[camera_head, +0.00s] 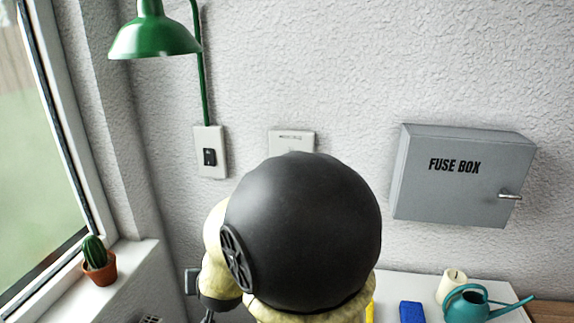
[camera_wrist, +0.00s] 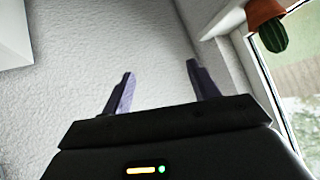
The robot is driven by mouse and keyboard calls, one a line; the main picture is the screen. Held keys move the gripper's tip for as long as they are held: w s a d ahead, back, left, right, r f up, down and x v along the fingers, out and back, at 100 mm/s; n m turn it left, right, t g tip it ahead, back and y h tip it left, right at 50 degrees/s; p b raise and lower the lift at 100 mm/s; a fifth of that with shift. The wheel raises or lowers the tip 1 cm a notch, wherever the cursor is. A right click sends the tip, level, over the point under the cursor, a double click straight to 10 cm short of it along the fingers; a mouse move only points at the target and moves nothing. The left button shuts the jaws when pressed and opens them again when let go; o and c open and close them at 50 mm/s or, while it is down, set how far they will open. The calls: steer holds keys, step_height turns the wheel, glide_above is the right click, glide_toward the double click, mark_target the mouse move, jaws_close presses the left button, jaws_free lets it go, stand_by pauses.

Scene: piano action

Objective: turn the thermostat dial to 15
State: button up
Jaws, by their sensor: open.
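A white wall plate (camera_head: 291,138) with small dark marking shows just above my dark arm link in the head view. It may be the thermostat, but its lower part is hidden behind my arm and no dial is visible. In the wrist view my gripper (camera_wrist: 160,72) is open, with its two purple fingers apart and nothing between them. The fingers point at bare rough wall, and no dial shows in that view. In the head view my arm covers the centre, and I cannot clearly make out the fingers there.
A light switch (camera_head: 209,156) and green lamp (camera_head: 154,36) are left of the plate. A grey fuse box (camera_head: 463,180) is right. A potted cactus (camera_head: 98,259) stands on the window sill. A blue block (camera_head: 411,312), candle (camera_head: 452,286) and teal watering can (camera_head: 468,307) stand lower right.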

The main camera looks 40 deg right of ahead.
steer(key=s+d+r+m+t+h+p, duration=0.1)
steer(key=d+r+m+h+p, duration=0.1)
steer(key=d+r+m+h, duration=0.7)
steer(key=d+r+h, duration=0.3)
steer(key=d+r, duration=0.2)
steer(key=shift+s+d+r, duration=0.25)
steer(key=shift+s+d, duration=0.1)
steer(key=shift+d, duration=0.05)
steer(key=shift+d+r+p, duration=0.1)
steer(key=shift+p, duration=0.25)
steer(key=p+x, duration=0.2)
steer(key=p, duration=0.6)
steer(key=shift+w+d+r, duration=0.1)
steer(key=shift+w+d, duration=0.2)
steer(key=p+x, duration=0.6)
steer(key=x, duration=0.8)
steer(key=shift+w+d, duration=0.15)
steer(key=shift+d, duration=0.05)
